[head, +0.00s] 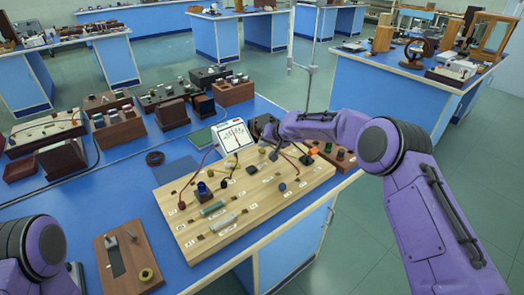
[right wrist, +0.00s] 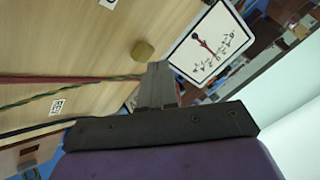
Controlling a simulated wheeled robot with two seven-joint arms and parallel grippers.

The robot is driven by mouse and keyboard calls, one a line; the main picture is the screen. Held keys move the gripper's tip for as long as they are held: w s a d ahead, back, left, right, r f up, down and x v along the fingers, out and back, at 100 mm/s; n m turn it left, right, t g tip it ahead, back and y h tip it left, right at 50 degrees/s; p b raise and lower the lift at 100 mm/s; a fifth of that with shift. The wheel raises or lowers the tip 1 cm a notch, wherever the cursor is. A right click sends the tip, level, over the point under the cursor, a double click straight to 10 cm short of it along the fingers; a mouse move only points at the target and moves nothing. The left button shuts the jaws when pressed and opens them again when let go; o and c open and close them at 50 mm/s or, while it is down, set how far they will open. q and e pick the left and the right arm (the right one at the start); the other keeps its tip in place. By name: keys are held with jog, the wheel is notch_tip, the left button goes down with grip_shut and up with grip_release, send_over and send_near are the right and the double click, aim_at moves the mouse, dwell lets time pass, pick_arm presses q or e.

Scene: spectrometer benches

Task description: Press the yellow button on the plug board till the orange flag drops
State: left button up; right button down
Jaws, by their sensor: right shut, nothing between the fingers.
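The plug board (head: 190,222) is a pale wooden slab on the blue bench, with plugs, labels and leads on it. My left gripper is out of view.
A white meter (head: 232,136) stands at the board's far edge, close to my right gripper. Red and dark leads cross the board. A brown board with a brass knob (head: 146,275) lies at the front left. Wooden boxes (head: 115,122) fill the bench behind.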

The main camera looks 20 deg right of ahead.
aim_at(264, 150)
jog(key=shift+f+b, duration=0.3)
jog(key=shift+f, duration=0.3)
dwell(0.6)
jog(key=shift+r, duration=0.1)
jog(key=shift+r+p, duration=0.7)
jog(key=shift+r, duration=0.1)
jog(key=shift+r, duration=0.1)
notch_tip(264, 150, up, 5)
jog(key=p, duration=0.4)
